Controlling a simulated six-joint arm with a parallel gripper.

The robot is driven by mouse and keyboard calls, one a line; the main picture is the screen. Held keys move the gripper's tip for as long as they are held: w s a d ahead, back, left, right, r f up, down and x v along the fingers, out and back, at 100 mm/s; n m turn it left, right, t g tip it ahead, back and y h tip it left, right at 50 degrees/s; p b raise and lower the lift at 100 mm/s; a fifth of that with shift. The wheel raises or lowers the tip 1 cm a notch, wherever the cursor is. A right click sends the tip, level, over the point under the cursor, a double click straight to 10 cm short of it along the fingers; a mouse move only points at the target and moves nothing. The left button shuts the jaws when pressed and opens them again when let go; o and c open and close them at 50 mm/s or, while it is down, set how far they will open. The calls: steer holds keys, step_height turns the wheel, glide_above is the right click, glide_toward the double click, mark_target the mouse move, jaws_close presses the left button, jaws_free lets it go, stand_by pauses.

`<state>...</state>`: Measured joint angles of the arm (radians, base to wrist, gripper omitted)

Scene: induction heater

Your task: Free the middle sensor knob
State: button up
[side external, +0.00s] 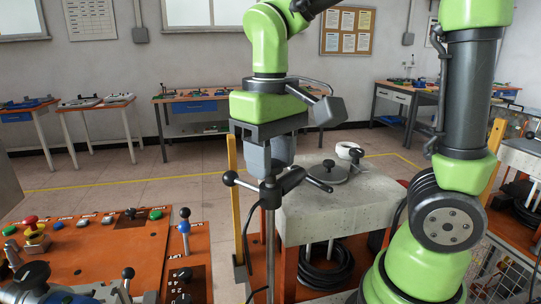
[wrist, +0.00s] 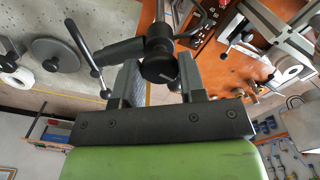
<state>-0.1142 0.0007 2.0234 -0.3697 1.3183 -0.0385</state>
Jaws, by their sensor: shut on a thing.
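My gripper (wrist: 160,78) is shut on a dark round knob (wrist: 161,68), which sits between its two grey fingers in the wrist view. I take this to be the middle sensor knob; it belongs to a black clamp (wrist: 125,50) with a thin ball-ended lever (wrist: 90,58) beside it. In the side view my gripper (side external: 269,155) points down over the clamp (side external: 292,180) on an upright metal rod (side external: 270,235). The fingers hide the knob there. The lever's black ball (side external: 230,178) sticks out left of the rod.
A concrete-topped block (side external: 340,205) stands right behind the rod, with a grey disc (side external: 330,172) and a white ring (side external: 349,150) on it. An orange control panel (side external: 110,255) with buttons and levers is at the left. A yellow post (side external: 237,220) stands close by.

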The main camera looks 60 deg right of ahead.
steer(key=shift+n, duration=1.2)
steer(key=o, duration=0.9)
steer(key=shift+r, duration=0.1)
step_height(320, 180, up, 10)
steer(key=shift+f, duration=0.1)
